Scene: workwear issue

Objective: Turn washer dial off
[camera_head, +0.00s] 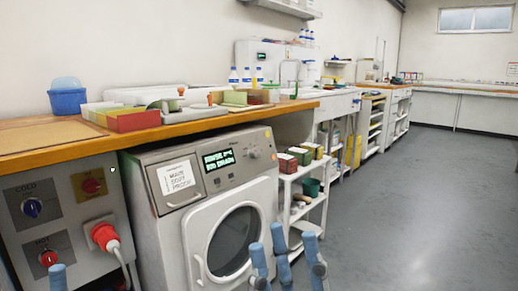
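The washer (160,235) is a white front-loader under the wooden counter at the left, with its round door shut. Its dial (253,152) is a small light knob on the upper right of the control panel, right of the lit green-text display (219,159). The text and the dial's pointer are too small to read surely. My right gripper (286,248) shows as blue fingers spread apart at the bottom, in front of the washer's lower right, empty and away from the dial. Only one blue fingertip of my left gripper (57,278) shows at the bottom left edge.
A grey panel with switches and a red plug (104,236) stands left of the washer. The counter (60,137) above holds a blue tub (67,98) and boxes. A white shelf trolley (308,205) stands right of the washer. The grey floor (430,210) at right is clear.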

